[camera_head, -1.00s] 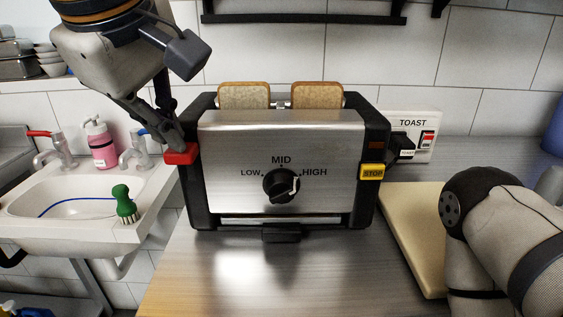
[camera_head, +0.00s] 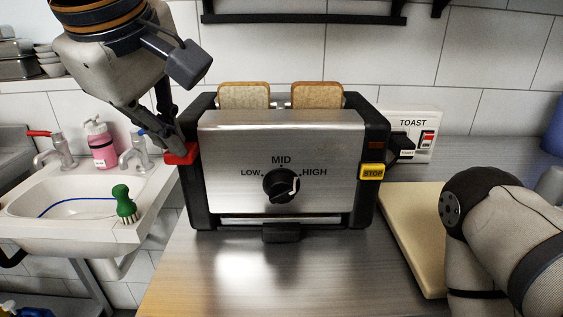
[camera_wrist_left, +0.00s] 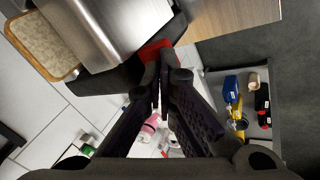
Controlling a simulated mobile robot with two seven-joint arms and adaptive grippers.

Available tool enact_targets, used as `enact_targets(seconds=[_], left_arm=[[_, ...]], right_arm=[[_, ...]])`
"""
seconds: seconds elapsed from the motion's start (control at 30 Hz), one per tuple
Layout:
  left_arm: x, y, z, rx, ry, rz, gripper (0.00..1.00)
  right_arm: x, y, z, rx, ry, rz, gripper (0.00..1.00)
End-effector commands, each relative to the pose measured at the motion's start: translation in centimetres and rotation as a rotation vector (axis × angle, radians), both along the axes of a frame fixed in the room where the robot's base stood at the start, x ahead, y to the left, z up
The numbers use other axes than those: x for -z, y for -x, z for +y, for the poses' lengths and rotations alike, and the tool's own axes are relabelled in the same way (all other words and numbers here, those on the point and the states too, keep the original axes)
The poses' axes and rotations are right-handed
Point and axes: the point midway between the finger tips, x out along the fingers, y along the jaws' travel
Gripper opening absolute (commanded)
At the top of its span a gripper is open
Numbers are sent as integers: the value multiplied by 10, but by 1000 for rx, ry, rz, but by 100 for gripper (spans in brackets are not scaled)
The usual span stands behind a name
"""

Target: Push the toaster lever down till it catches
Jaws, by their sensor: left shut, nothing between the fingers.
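The silver toaster (camera_head: 240,150) stands on the metal counter with two slices of bread (camera_head: 318,95) showing above its top. Its red lever (camera_head: 182,155) sticks out from the left side at about upper-middle height. My left gripper (camera_head: 174,143) is shut and empty, pointing down, with its fingertips at the top of the lever, seemingly touching it. In the left wrist view the closed fingertips (camera_wrist_left: 162,58) meet the red lever (camera_wrist_left: 155,48) beside the toaster body (camera_wrist_left: 105,25). The fingertips partly hide the lever. My right gripper is out of view; only part of my right arm shows.
A yellow STOP button (camera_head: 372,171) is on the toaster's right front. A cutting board (camera_head: 405,235) lies right of the toaster, near my right arm. A sink (camera_head: 75,205) with a green brush (camera_head: 124,204) is at the left. The counter in front of the toaster is clear.

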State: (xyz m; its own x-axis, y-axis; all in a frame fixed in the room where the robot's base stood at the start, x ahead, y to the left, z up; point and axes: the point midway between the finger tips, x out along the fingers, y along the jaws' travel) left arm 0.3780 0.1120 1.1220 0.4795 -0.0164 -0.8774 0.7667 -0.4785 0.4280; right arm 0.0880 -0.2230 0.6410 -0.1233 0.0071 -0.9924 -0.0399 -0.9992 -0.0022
Motion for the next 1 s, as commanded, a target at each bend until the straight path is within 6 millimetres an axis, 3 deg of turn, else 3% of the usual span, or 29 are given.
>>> enact_targets(seconds=[0.7,1.0], left_arm=[[38,0,0,-1,-2,1,0],[30,5,0,-1,1,-3,0]], right_arm=[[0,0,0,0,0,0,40],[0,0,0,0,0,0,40]])
